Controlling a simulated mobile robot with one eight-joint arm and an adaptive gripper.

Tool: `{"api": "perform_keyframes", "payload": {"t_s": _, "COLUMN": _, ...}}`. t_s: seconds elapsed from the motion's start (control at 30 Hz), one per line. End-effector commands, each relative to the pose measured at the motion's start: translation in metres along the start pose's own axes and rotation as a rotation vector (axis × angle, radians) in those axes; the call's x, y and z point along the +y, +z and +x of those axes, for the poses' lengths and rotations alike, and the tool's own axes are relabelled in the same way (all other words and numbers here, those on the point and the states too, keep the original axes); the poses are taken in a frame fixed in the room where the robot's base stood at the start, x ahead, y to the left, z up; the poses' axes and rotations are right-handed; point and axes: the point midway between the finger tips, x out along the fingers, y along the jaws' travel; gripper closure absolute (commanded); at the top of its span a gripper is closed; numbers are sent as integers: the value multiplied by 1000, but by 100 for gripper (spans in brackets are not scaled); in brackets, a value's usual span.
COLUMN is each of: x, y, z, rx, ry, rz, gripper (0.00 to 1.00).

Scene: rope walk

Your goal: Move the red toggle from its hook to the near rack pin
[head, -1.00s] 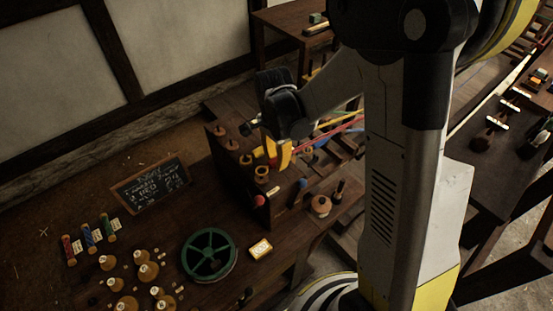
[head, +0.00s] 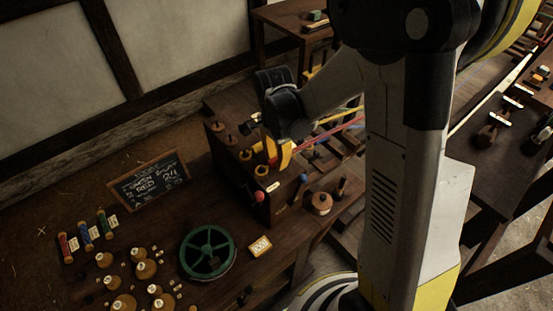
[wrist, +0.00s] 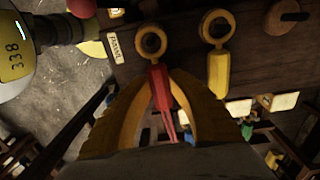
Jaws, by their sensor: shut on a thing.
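The red toggle (wrist: 160,87) shows in the wrist view below a yellow ring (wrist: 150,40), which sits around a dark hook end. My gripper (wrist: 161,82) is shut on the red toggle, one yellow finger on each side. Red strands trail down between the fingers. In the head view my gripper (head: 280,155) is at the dark wooden rack (head: 285,208), and the toggle is mostly hidden. A yellow toggle (wrist: 218,75) hangs from a second ring to the right. I cannot tell which pin is the near rack pin.
Wooden knobs (head: 229,139) stand on the rack's left side. A red ball (head: 260,197) is on its front. A green wheel (head: 208,252), wooden spools (head: 146,270) and a chalkboard (head: 149,180) are on the bench. Coloured strands run behind the gripper.

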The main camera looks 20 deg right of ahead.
Motion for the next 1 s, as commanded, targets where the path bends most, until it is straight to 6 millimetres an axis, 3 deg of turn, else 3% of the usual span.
{"api": "perform_keyframes", "payload": {"t_s": 0.27, "x": 0, "y": 0, "z": 1, "rx": 0, "ry": 0, "rz": 0, "gripper": 100}}
{"api": "perform_keyframes", "payload": {"t_s": 0.3, "x": 0, "y": 0, "z": 1, "rx": 0, "ry": 0, "rz": 0, "gripper": 76}}
{"api": "perform_keyframes", "payload": {"t_s": 0.37, "x": 0, "y": 0, "z": 1, "rx": 0, "ry": 0, "rz": 0, "gripper": 57}}
{"api": "perform_keyframes", "payload": {"t_s": 0.4, "x": 0, "y": 0, "z": 1, "rx": 0, "ry": 0, "rz": 0, "gripper": 55}}
{"api": "perform_keyframes", "payload": {"t_s": 0.73, "x": 0, "y": 0, "z": -1, "rx": 0, "ry": 0, "rz": 0, "gripper": 55}}
{"api": "perform_keyframes", "payload": {"t_s": 1.0, "x": 1, "y": 0, "z": -22, "rx": 0, "ry": 0, "rz": 0, "gripper": 55}}
